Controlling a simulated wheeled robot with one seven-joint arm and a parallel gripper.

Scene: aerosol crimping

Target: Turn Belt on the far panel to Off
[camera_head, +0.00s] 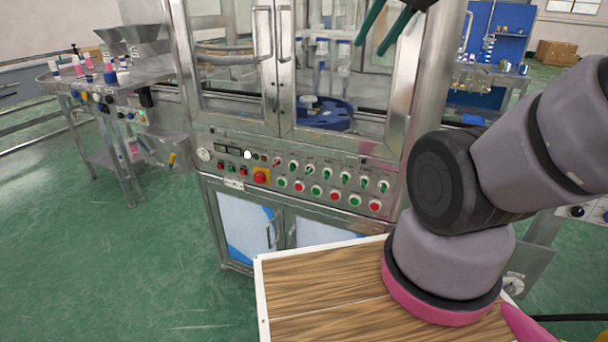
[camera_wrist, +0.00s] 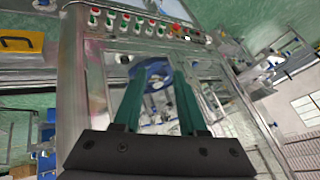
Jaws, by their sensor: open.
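My gripper (camera_head: 371,47) is at the top right of the head view, in front of the glass doors of the steel machine (camera_head: 188,60). It is open and empty, its two green fingers apart; they also show in the wrist view (camera_wrist: 158,75). The machine's control panel (camera_head: 222,170) lies below and left of the gripper. It carries a row of small rotary switches (camera_head: 347,178) above green and red push buttons (camera_head: 316,190). The panel also shows at the top of the wrist view (camera_wrist: 120,20). Its labels are too small to read, so I cannot tell which switch is Belt.
A side table with small bottles and its own controls (camera_head: 130,115) stands at the left. My arm covers the right side, above a wooden top (camera_head: 320,290). Green floor at left is free.

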